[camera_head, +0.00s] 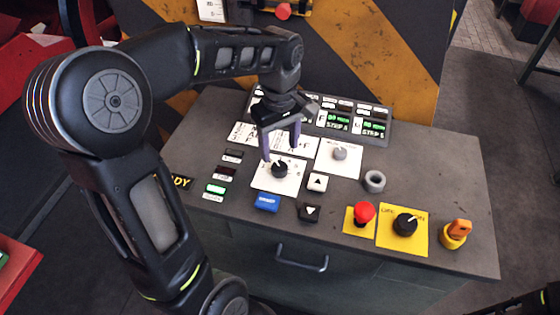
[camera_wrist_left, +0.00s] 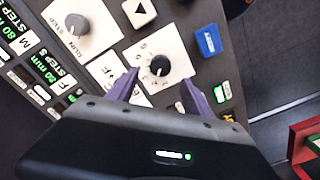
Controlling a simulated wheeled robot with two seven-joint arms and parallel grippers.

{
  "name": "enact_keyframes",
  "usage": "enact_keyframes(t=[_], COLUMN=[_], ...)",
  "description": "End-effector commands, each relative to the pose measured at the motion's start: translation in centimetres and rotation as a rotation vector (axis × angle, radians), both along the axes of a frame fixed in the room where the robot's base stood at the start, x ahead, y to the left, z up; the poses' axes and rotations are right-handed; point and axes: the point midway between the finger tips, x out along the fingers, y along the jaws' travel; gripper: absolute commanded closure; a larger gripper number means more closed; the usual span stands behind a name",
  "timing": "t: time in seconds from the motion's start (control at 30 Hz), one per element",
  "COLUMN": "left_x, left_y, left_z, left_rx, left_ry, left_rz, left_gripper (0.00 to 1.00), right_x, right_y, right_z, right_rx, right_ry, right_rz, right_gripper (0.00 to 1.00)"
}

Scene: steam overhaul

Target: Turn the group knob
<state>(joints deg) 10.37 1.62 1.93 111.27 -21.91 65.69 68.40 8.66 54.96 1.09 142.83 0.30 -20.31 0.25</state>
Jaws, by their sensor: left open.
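The black knob (camera_head: 279,170) sits on a white square plate with markings around it, at the middle left of the console; I take it for the group knob. It also shows in the left wrist view (camera_wrist_left: 158,66), with a white pointer line. My left gripper (camera_head: 281,153) is open and points down just behind and above the knob. In the left wrist view its two purple fingers (camera_wrist_left: 160,82) lie on either side of the near side of the knob, apart from it. Whether the fingertips reach down to knob height I cannot tell.
A grey knob (camera_head: 340,153), a blue button (camera_head: 267,202), up (camera_head: 317,182) and down (camera_head: 309,212) buttons stand close by. Farther right are a red mushroom button (camera_head: 364,213), a black knob on yellow (camera_head: 405,224) and an orange switch (camera_head: 456,233). A display panel (camera_head: 335,118) lines the back.

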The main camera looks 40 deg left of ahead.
Motion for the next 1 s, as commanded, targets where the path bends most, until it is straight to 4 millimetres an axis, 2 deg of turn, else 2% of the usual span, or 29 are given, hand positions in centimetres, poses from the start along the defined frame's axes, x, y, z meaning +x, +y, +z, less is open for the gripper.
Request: enact_keyframes(t=[0.3,0.43,0.77,1.0], left_x=[-0.1,-0.1,0.0,0.0], left_y=[0.0,0.0,0.0,0.0], left_z=[-4.7,-6.2,-6.7,-6.7], left_rx=[-0.001,-0.001,0.000,0.000], left_ry=[0.004,0.004,0.000,0.000], left_rz=[0.000,0.001,0.000,0.000], left_gripper=[0.41,0.41,0.41,0.59], right_x=[-0.1,-0.1,-0.1,-0.1], right_y=[0.0,0.0,-0.1,0.0], right_z=[0.6,0.7,0.7,0.7], right_rx=[-0.002,-0.003,-0.003,-0.003], right_ry=[0.003,0.003,0.003,0.003], right_rz=[0.000,-0.001,-0.001,-0.001], right_gripper=[0.64,0.64,0.64,0.64])
